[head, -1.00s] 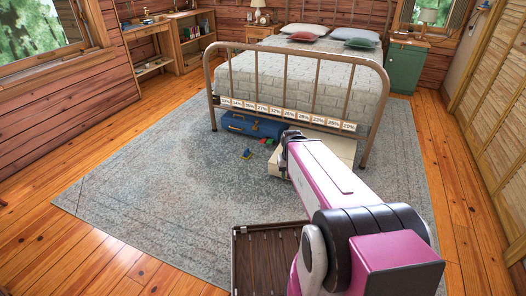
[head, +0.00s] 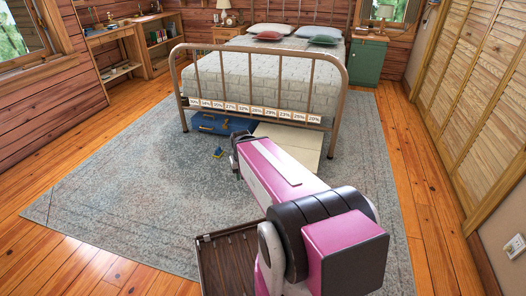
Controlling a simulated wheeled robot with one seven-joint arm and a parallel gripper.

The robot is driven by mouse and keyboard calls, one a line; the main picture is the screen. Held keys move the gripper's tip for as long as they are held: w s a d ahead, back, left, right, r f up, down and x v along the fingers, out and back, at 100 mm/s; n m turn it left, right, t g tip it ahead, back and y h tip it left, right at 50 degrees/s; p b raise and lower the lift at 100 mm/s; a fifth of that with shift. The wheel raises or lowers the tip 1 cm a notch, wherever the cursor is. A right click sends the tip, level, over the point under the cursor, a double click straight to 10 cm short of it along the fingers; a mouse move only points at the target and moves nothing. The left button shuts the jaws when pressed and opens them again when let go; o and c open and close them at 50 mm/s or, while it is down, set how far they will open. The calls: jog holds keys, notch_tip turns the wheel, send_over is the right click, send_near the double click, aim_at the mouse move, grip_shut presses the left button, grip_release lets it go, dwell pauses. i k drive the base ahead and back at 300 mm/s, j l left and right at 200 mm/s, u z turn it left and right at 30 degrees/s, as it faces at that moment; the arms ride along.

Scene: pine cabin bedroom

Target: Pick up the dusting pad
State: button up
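I cannot make out a dusting pad for certain. A small blue and yellow item (head: 218,153) lies on the rug in front of the bed's foot, too small to identify. My arm reaches forward from the lower right over the rug. My gripper (head: 236,162) is at its far end, just right of and nearer than the small item in the picture. Its fingers are mostly hidden or too small to show whether they are open or shut.
A metal-framed bed (head: 262,80) stands ahead; a blue case (head: 222,124) and a pale flat box (head: 300,143) are under its foot end. A brown slatted tray (head: 228,262) is beside my arm. The grey rug (head: 120,200) is clear at left. Louvred doors (head: 480,90) line the right.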

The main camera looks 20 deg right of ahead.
aim_at(218, 153)
jog(key=i+j+u, duration=0.15)
jog(key=i+u, duration=0.25)
jog(key=i+l+u, duration=0.1)
jog(key=i+u, duration=0.3)
jog(key=i, duration=0.2)
jog(key=i+j+u, duration=0.1)
jog(key=i, duration=0.5)
jog(key=i+j+u, duration=0.1)
jog(key=i, duration=0.5)
jog(key=i+z, duration=0.25)
jog(key=z, duration=0.2)
jog(key=i+j+z, duration=0.2)
jog(key=z, duration=0.3)
jog(key=i+j+z, duration=0.25)
jog(key=z, duration=0.2)
jog(key=i+j+z, duration=0.15)
jog(key=j+z, duration=0.15)
jog(key=z, duration=0.15)
jog(key=i+j+z, duration=0.1)
jog(key=j+z, duration=0.25)
jog(key=z, duration=0.15)
jog(key=j+z, duration=0.45)
jog(key=i+l, duration=0.05)
jog(key=l, duration=0.05)
